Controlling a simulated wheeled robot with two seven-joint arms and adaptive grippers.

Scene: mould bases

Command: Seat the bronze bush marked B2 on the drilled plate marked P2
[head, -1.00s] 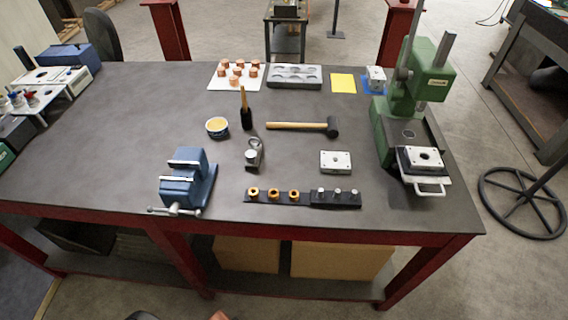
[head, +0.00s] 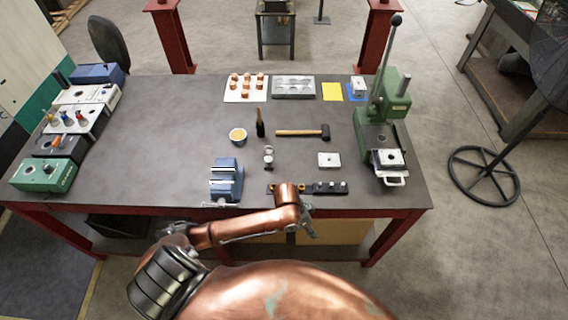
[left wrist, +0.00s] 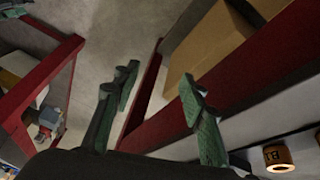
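My left gripper (head: 308,228) is at the table's front edge in the head view. The left wrist view shows its green fingers (left wrist: 158,88) spread apart and empty. A bronze bush whose mark reads like B1 (left wrist: 278,157) stands at the lower right there, apart from the fingers. Another bush (left wrist: 316,135) is cut by the right edge, its mark unreadable. In the head view my arm hides most of the bush row, so B2 cannot be singled out. One drilled plate (head: 329,160) lies on the table and another (head: 388,158) sits on the press; their marks are unreadable. My right gripper is not in view.
A green press (head: 375,125) stands at the right. A blue vise (head: 226,180) is left of my gripper. A hammer (head: 300,132), a yellow-filled bowl (head: 238,135) and a dark rack with pins (head: 328,188) are on the table. The table's left middle is clear.

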